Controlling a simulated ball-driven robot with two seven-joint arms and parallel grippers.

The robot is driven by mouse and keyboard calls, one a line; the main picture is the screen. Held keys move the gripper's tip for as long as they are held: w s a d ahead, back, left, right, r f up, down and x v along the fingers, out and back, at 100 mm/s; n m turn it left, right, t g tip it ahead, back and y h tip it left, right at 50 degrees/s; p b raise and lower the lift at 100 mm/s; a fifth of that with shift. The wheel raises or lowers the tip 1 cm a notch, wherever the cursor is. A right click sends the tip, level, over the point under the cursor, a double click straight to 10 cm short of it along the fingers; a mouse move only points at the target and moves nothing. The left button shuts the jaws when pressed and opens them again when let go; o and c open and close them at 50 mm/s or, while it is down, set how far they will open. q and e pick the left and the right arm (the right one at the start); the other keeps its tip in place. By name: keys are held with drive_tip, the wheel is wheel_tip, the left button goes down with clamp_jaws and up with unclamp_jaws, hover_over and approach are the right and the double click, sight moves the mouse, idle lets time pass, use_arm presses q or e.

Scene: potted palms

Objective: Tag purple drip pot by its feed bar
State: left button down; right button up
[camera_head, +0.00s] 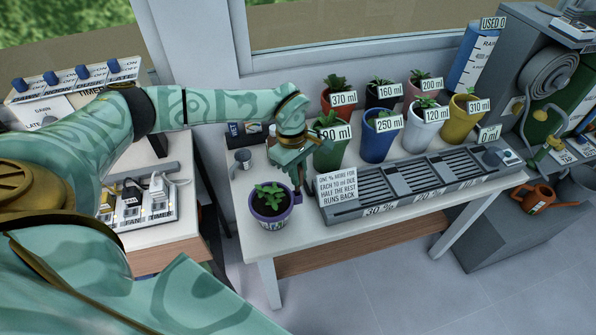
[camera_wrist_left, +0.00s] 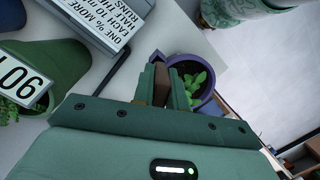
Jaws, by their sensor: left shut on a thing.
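The purple pot (camera_head: 269,221) with a leafy green plant stands at the front left of the white table, beside the grey slotted tray. It also shows in the left wrist view (camera_wrist_left: 211,100), just beyond my fingers. My left gripper (camera_head: 297,180) is above the table at the pot's upper right. In the left wrist view its fingers (camera_wrist_left: 163,86) are shut on a small brown piece (camera_wrist_left: 162,88), whose far end overlaps the pot's rim in the picture. I cannot tell whether it touches the pot. My right gripper is not in view.
The grey slotted tray (camera_head: 353,210) carries percent labels and a note card (camera_head: 337,188). Several labelled pots stand behind it, including a green one (camera_head: 328,155) close to my left gripper.

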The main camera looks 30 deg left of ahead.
sight(299, 168)
use_arm(q)
drive_tip(key=shift+f, duration=0.15)
drive_tip(key=shift+f+b, duration=1.2)
drive_tip(key=shift+f, duration=0.9)
drive_tip(key=c, duration=0.9)
unclamp_jaws()
drive_tip(key=shift+o, duration=0.2)
wheel_tip(299, 168, up, 8)
drive_tip(key=p, duration=0.6)
drive_tip(key=shift+r, duration=0.1)
